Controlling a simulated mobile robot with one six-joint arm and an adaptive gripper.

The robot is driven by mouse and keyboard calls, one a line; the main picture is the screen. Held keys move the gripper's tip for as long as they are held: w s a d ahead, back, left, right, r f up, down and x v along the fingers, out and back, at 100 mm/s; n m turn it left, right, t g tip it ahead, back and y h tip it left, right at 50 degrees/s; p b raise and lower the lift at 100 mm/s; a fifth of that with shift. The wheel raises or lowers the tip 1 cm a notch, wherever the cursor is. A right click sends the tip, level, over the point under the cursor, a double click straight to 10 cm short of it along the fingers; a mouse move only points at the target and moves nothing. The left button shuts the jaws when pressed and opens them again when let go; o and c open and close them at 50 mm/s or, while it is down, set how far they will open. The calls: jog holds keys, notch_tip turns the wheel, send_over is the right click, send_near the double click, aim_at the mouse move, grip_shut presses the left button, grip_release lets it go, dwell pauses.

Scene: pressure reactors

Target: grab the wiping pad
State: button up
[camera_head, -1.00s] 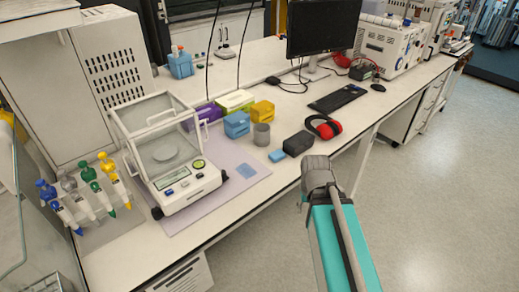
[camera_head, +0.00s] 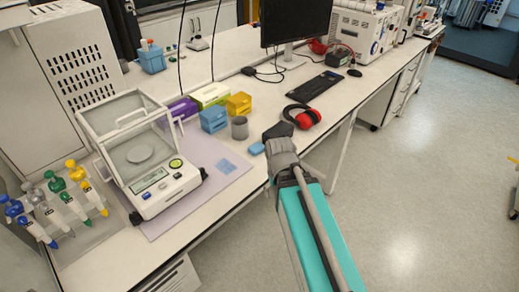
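Two small blue things could be the wiping pad, and I cannot tell which it is. One is a small blue block (camera_head: 257,148) near the bench's front edge. The other is a flat, light-blue square (camera_head: 226,166) on the mat by the balance. My arm reaches in from the lower right, and its grey end (camera_head: 282,153) is just right of the blue block. A dark blocky shape (camera_head: 278,131) shows just beyond it; I cannot tell whether it is part of my gripper or an object on the bench. No fingers can be made out.
A balance (camera_head: 150,160) stands on a lilac mat (camera_head: 205,148), with pipettes (camera_head: 65,205) to its left. Behind the blue block are a grey cup (camera_head: 240,128), a blue box (camera_head: 213,118) and a yellow box (camera_head: 239,104). Red earmuffs (camera_head: 306,118) lie to the right.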

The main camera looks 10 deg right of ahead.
aim_at(257, 146)
jog(key=w+a+f+n+t+h+b, duration=0.1)
jog(key=w+n+h+b, duration=0.1)
jog(key=w+n, duration=0.2)
jog(key=w+a+f+n+h+b, duration=0.1)
jog(key=w+n+h+b, duration=0.1)
jog(key=w+n, duration=0.2)
jog(key=w+a+f+n+t+h+b, duration=0.1)
jog(key=w+a+n+h+b, duration=0.1)
jog(key=w+n, duration=0.2)
jog(key=shift+w+f+t+h+b, duration=0.2)
jog(key=shift+w+t+h+b, duration=0.15)
jog(key=shift+w, duration=0.25)
jog(key=w+a+n+h+b, duration=0.1)
jog(key=w+n, duration=0.1)
jog(key=w+a+n+t+b, duration=0.1)
jog(key=n, duration=0.1)
jog(key=w+a+n+t+h+b, duration=0.1)
jog(key=w+n, duration=0.1)
jog(key=shift+w+a+r+h, duration=0.35)
jog(key=shift+a+r, duration=0.05)
jog(key=w+a+n, duration=0.1)
jog(key=w+a+r+n+t+h+b, duration=0.1)
jog(key=a+n, duration=0.1)
jog(key=w+a+n+t, duration=0.1)
jog(key=n, duration=0.1)
jog(key=shift+w+a+r+h+b, duration=0.15)
jog(key=shift+w+r+h+b, duration=0.25)
jog(key=shift+w+a+r+n, duration=0.15)
jog(key=shift+a+r+n, duration=0.1)
jog(key=shift+n, duration=0.15)
